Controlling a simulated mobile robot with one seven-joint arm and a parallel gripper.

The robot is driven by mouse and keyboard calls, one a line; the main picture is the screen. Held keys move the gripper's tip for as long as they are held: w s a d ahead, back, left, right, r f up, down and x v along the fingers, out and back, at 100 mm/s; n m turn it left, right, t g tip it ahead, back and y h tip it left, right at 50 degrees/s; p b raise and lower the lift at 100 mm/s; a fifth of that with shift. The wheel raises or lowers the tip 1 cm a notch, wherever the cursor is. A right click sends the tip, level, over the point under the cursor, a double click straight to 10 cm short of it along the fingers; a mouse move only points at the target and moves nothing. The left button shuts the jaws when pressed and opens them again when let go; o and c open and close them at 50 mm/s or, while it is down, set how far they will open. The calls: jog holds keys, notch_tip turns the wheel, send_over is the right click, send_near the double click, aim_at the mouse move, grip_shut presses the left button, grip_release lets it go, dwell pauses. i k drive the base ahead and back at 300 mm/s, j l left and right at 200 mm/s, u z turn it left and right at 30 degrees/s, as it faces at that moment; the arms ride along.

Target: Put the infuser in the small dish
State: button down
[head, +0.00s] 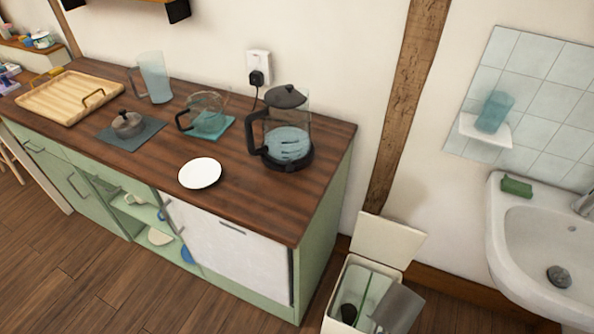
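A small white dish (200,173) lies flat near the front edge of the wooden counter, and it looks empty. A round grey metal piece with a knob on top (128,123) sits on a dark teal mat (150,132) to the left; it may be the infuser or a lidded pot, I cannot tell. A clear glass teapot (207,112) with a dark handle stands on a lighter teal mat (228,122) behind the dish; whether anything is inside it is unclear. My gripper is not in view.
A glass kettle (287,142) with bluish water stands right of the dish, below a wall plug (257,78). A tall glass jug (154,77) and a wooden tray (70,96) stand left. An open bin (350,290) and a sink (540,235) are right. The counter's front right is clear.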

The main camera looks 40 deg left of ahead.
aim_at(199, 176)
jog(key=u, duration=1.3)
jog(key=i+l+u, duration=0.2)
jog(key=l+u, duration=0.25)
jog(key=i+l+u, duration=0.1)
jog(key=l+u, duration=0.2)
jog(key=u, duration=0.15)
